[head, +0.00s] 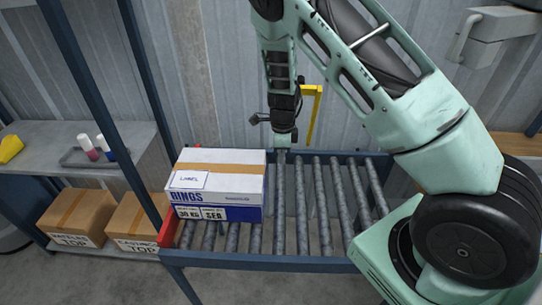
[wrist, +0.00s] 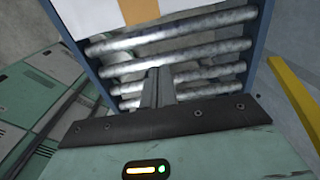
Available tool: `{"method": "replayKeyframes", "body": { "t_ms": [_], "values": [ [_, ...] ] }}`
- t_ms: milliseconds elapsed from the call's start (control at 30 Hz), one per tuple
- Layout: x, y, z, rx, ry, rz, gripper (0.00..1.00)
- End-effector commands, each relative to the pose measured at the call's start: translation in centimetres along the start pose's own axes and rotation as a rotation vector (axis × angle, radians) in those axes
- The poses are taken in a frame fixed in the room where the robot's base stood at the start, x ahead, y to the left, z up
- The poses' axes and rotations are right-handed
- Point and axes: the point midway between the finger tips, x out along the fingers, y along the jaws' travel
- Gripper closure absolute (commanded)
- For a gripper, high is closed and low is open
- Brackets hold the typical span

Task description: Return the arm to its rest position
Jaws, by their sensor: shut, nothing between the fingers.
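My gripper (head: 284,138) hangs pointing down over the back of the roller conveyor (head: 300,262), right of a white and blue box. In the wrist view, my gripper (wrist: 154,74) is shut with its fingers together and nothing between them. The rollers (wrist: 210,50) lie beyond the fingertips. My green arm arches from the lower right of the head view up past the top edge and down to the gripper.
The box marked RINGS (head: 216,184), with a label on top, sits on the conveyor's left end. A blue rack at left holds a tray (head: 90,157) with small bottles and cartons (head: 75,216) below. A yellow post (head: 313,118) stands behind the conveyor. The rollers right of the box are clear.

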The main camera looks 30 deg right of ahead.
Motion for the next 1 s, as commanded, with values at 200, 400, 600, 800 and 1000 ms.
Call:
{"method": "replayKeyframes", "body": {
  "t_ms": [200, 400, 600, 800, 1000],
  "values": [
    [-0.3, 0.1, 0.0, -0.003, 0.000, 0.001, 1.00],
    [-2.9, 4.0, 3.5, -0.243, -0.064, 0.043, 1.00],
    [-9.4, 14.4, 8.7, -0.886, -0.193, 0.084, 1.00],
    [-15.5, 25.3, 9.4, -1.620, -0.258, 0.049, 1.00],
    [-19.0, 33.6, 6.1, -2.323, -0.200, -0.021, 1.00]
  ]
}}
